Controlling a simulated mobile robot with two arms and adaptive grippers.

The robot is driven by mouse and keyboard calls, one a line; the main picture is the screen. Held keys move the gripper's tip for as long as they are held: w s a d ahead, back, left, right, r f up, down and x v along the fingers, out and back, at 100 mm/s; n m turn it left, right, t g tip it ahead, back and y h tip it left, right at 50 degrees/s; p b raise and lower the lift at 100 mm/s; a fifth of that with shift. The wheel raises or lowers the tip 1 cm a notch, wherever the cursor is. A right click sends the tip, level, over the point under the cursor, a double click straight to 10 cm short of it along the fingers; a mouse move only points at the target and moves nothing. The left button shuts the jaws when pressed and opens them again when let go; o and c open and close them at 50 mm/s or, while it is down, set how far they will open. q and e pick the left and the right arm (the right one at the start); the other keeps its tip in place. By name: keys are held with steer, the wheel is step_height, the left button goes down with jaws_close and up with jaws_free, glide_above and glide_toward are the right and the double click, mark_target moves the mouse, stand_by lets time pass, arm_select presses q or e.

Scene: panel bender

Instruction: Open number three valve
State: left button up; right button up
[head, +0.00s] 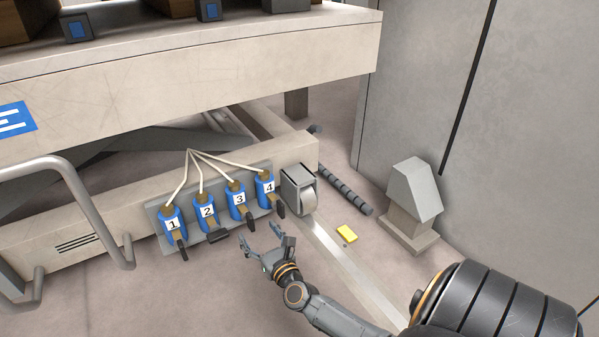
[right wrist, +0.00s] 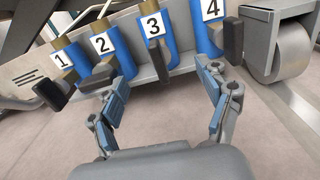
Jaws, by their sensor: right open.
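Several blue valves numbered 1 to 4 sit in a row on a grey plate (head: 158,217) fixed to the machine's low beam. Valve number three (head: 238,203) is third from the left, with a dark handle (head: 252,224) pointing down; in the right wrist view valve three (right wrist: 153,28) and its handle (right wrist: 159,60) show ahead, between my fingers. Valve two's handle (head: 218,237) lies more sideways than the others. My right gripper (head: 262,242) is open and empty, just in front of and below valves three and four, apart from the handle. My left gripper is not in view.
Valve four (head: 265,187) and a metal caster wheel (head: 307,198) are close on the right. A curved grey rail (head: 75,185) stands at left. Floor in front is clear.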

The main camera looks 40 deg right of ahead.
steer(key=s+a+r+n+g+y+p, duration=0.1)
steer(key=s+a+r+n+g+p, duration=0.2)
steer(key=s+n+p, duration=0.5)
steer(key=s+a+r+n+g+y+p, duration=0.2)
steer(key=s+n+p, duration=0.7)
steer(key=p, duration=1.1)
steer(key=s+a+r+n+g+y+p, duration=0.1)
steer(key=s+a+r+n+g+p, duration=0.2)
steer(key=s+n+p, duration=0.5)
steer(key=shift+s+a+r+n+g+y+p, duration=0.2)
steer(key=shift+a+r+n+g+y+p, duration=0.55)
steer(key=shift+p, duration=2.65)
steer(key=shift+a+r+m+t+h, duration=0.1)
steer(key=shift+a+m+t+h, duration=0.15)
steer(key=shift+a+t+h, duration=0.15)
